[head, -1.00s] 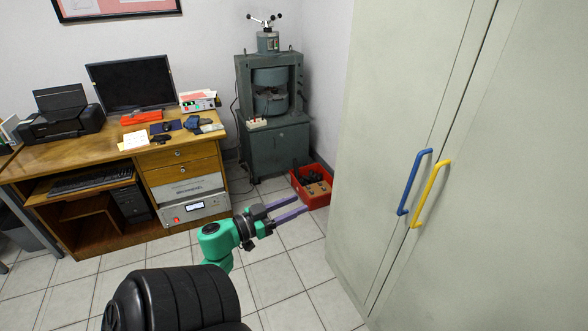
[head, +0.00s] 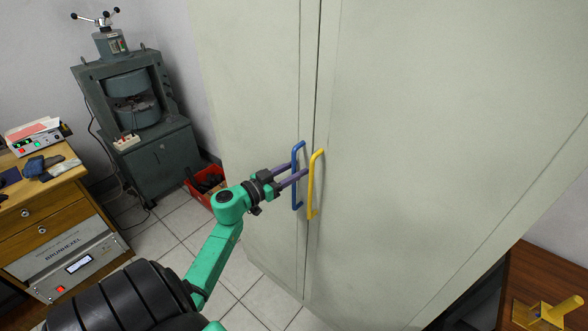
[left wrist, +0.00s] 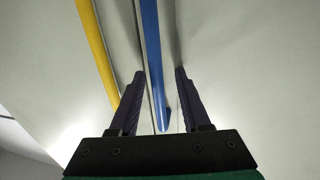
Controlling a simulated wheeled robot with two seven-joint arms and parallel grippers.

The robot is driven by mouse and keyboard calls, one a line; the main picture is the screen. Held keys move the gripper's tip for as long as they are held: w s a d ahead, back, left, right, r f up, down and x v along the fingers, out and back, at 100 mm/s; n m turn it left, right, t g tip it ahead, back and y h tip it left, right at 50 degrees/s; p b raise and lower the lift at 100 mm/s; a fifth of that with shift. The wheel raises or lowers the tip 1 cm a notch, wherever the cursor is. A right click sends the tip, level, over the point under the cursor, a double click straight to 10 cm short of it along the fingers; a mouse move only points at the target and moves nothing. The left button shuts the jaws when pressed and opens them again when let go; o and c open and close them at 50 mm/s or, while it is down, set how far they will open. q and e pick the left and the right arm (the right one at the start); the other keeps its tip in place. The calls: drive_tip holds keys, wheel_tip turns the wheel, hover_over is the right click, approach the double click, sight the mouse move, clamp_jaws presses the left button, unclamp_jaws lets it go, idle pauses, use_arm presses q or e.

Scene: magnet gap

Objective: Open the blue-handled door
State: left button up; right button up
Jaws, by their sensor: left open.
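The blue handle (head: 295,178) is a vertical bar on the left door (head: 255,90) of a pale grey-green cabinet. The yellow handle (head: 314,185) is just to its right on the other door (head: 420,130). Both doors look shut. My left gripper (head: 295,174) is open at the blue handle. In the left wrist view, the blue handle (left wrist: 152,60) runs between the two open fingers (left wrist: 158,85), apart from both, and the yellow handle (left wrist: 95,50) lies outside the left one. My right gripper is not in view.
A green press machine (head: 135,110) and a red bin (head: 203,184) stand left of the cabinet. A wooden desk (head: 50,215) is at the far left. A brown table (head: 510,285) is at the lower right. Tiled floor (head: 180,222) is free between desk and cabinet.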

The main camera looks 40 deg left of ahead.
use_arm(q)
drive_tip(key=shift+s+r, duration=0.1)
drive_tip(key=shift+s+d, duration=0.1)
drive_tip(key=shift+d, duration=0.05)
drive_tip(key=c, duration=0.5)
drive_tip(key=shift+r, duration=0.1)
clamp_jaws()
idle(0.5)
